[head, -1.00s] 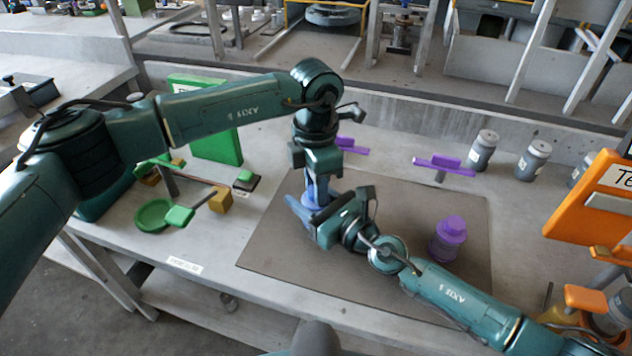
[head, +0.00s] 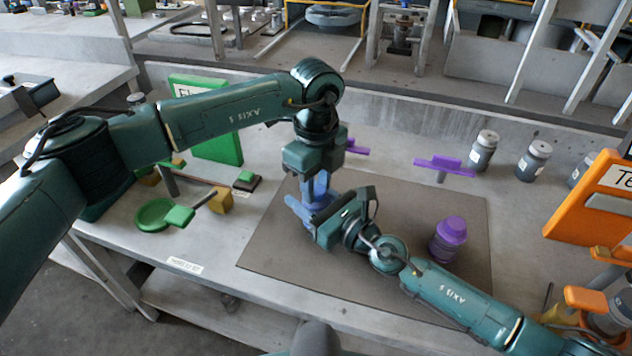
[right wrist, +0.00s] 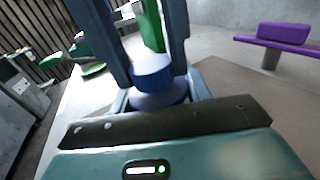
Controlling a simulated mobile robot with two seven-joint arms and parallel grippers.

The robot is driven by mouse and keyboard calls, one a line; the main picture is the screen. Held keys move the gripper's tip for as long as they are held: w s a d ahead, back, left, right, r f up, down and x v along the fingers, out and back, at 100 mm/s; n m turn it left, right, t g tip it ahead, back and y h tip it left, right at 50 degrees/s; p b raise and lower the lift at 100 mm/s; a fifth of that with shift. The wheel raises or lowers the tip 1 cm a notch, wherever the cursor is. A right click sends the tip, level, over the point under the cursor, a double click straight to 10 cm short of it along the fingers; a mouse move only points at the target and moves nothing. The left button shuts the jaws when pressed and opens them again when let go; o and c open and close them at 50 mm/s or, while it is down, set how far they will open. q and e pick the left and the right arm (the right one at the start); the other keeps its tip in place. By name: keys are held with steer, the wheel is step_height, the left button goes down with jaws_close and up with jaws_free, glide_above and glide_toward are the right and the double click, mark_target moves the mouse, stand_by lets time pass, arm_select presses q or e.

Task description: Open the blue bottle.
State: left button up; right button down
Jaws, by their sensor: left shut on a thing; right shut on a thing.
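The blue bottle (head: 320,186) stands on the grey mat, mostly hidden by my grippers. My left gripper (head: 317,184) points straight down over it, with its fingers on either side of the top. In the right wrist view, the blue cap (right wrist: 152,78) sits between the left gripper's two upright fingers, just above the paler bottle body (right wrist: 158,101). No clear gap shows between cap and body. My right gripper (head: 308,210) comes in low from the right and is shut on the bottle body.
A purple bottle (head: 448,240) stands on the mat (head: 400,200) near my right forearm. Grey jars (head: 483,152) and a purple-topped stand (head: 445,166) are behind, right. Green items (head: 155,214) lie left; an orange sign (head: 590,200) stands far right.

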mark_target(317, 189)
arm_select(q)
steer(key=shift+r, duration=0.25)
stand_by(0.6)
steer(key=shift+r, duration=0.85)
steer(key=shift+r, duration=2.05)
arm_select(e)
steer(key=c, duration=0.6)
jaws_free()
